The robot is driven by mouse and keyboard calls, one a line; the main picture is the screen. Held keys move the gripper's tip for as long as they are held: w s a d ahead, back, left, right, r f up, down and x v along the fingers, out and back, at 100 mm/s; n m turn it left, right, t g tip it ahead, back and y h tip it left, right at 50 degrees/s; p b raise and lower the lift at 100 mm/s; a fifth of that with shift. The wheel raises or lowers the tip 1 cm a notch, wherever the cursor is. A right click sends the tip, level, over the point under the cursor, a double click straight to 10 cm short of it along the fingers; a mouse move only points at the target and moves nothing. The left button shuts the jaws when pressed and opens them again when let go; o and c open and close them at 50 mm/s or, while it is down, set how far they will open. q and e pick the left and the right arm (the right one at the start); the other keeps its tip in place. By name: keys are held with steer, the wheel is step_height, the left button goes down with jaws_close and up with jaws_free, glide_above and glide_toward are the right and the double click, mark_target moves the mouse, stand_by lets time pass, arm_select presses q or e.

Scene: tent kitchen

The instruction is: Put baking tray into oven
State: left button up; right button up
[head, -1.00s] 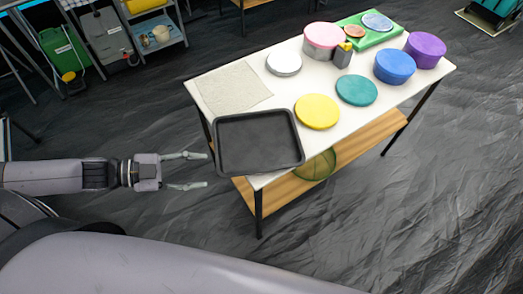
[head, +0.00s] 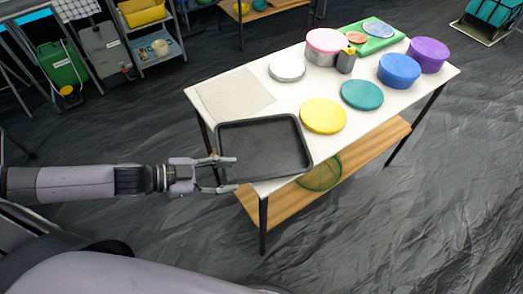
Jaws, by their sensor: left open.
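The black baking tray (head: 264,148) lies on the near left end of the white table (head: 247,88), with its left edge sticking out past the table's edge. My left gripper (head: 232,175) is open at the tray's left edge, near its lower left corner. One finger overlaps the tray's rim in the picture and the other is just below the corner. I cannot tell whether the fingers touch the tray. My right gripper is not in view. No oven can be made out.
A yellow lid (head: 323,115), a teal lid (head: 362,95), a blue tin (head: 396,69), a purple tin (head: 428,54) and a pink-lidded tin (head: 326,46) stand on the table. A beige cloth (head: 234,94) lies behind the tray. A wooden shelf (head: 374,150) is below.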

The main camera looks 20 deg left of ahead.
mark_target(258, 174)
arm_select(q)
steer(key=shift+x, duration=1.9)
steer(key=x, duration=0.3)
steer(key=p+x, duration=0.1)
steer(key=shift+w+d+r, duration=0.2)
steer(key=shift+d+r, duration=0.05)
steer(key=shift+d, duration=0.15)
steer(key=shift+w+d+f, duration=0.2)
steer(key=shift+d, duration=0.05)
steer(key=shift+s, duration=0.1)
jaws_close()
steer(key=shift+a+f, duration=0.1)
steer(key=shift+a, duration=0.05)
